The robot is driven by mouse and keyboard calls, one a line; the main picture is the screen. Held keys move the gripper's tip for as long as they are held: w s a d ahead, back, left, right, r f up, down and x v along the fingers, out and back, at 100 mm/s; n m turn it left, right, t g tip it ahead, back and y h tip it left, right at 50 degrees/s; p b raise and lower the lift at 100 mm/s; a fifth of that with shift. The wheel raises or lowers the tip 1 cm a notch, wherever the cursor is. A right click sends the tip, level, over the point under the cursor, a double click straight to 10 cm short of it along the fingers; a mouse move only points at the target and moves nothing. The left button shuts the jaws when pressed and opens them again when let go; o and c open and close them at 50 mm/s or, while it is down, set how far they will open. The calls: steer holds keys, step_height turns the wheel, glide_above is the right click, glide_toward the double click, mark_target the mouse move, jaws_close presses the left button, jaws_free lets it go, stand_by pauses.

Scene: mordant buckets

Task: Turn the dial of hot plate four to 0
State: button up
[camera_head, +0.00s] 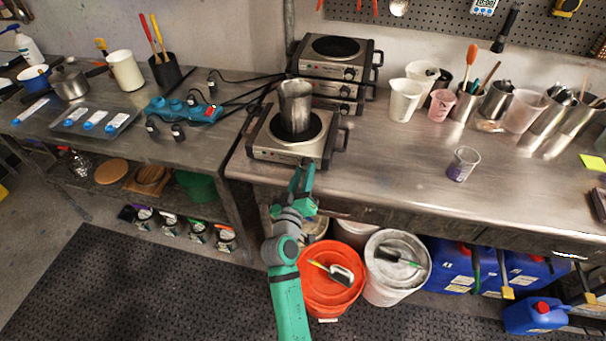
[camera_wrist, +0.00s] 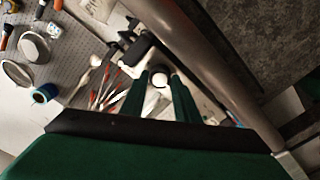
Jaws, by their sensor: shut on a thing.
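A silver hot plate (camera_head: 268,148) with a black round top stands at the front edge of the steel bench, bearing a tall grey beaker (camera_head: 295,104). Its front faces me; I cannot read a number on it. My green gripper (camera_head: 304,166) is at the front right of this hot plate, and hides its dial in the head view. In the wrist view, my two green fingers (camera_wrist: 160,85) are shut on a small round dial (camera_wrist: 159,77), one on each side of it. The dial's pointer and marks are too small to read.
More hot plates (camera_head: 333,62) are stacked behind, with dials on their fronts. A clear cup (camera_head: 463,163) stands on the bench to the right, with bare steel around it. Red (camera_head: 332,285) and white (camera_head: 398,267) buckets stand on the floor below.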

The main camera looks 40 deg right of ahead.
steer(key=o, duration=1)
steer(key=shift+o, duration=0.2)
steer(key=shift+a, duration=0.1)
steer(key=v, duration=1)
steer(key=shift+s+a, duration=0.2)
steer(key=shift+s, duration=0.15)
